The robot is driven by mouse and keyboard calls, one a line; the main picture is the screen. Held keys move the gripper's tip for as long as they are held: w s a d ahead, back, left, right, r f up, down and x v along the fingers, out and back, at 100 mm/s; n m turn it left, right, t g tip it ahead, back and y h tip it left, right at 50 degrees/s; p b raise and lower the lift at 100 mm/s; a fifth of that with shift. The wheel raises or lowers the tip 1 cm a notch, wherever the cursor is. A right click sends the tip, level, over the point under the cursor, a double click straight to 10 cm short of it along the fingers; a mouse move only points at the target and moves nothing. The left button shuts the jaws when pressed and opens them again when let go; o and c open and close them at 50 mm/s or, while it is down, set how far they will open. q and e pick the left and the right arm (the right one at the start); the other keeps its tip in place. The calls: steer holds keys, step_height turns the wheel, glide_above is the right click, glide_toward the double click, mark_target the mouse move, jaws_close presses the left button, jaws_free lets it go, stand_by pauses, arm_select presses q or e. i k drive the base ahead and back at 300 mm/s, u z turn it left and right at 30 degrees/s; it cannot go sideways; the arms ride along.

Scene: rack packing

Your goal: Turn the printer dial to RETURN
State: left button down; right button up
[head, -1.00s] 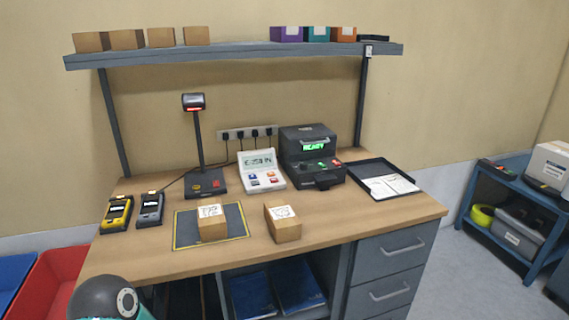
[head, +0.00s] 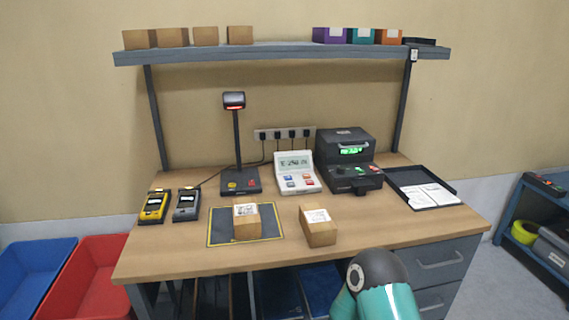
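The printer (head: 343,144) is a dark box at the back right of the bench, with a lit green display (head: 352,150). Its lower front deck (head: 352,180) carries small green and red controls and a dark rounded part at the front edge. The dial is too small to make out for certain, and its setting cannot be read. A teal and dark link of one of my arms shows at the bottom, right of centre, in front of the bench. Neither gripper is in view, and nothing of mine touches the printer.
A white scale (head: 296,185) stands left of the printer, a black tray (head: 446,203) with papers right of it. Two cartons (head: 318,232) sit near the front, one on a dark mat (head: 268,236). A scanner stand (head: 237,150) and two handhelds (head: 186,205) are farther left. A shelf (head: 290,52) spans above.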

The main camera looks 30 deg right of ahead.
mark_target(340, 170)
steer(key=z, duration=0.1)
steer(key=i, duration=0.2)
steer(key=u, duration=1.95)
steer(key=k, duration=1.65)
steer(key=z, duration=0.55)
steer(key=i, duration=0.45)
steer(key=z, duration=1.2)
steer(key=k, duration=0.5)
steer(key=z, duration=0.05)
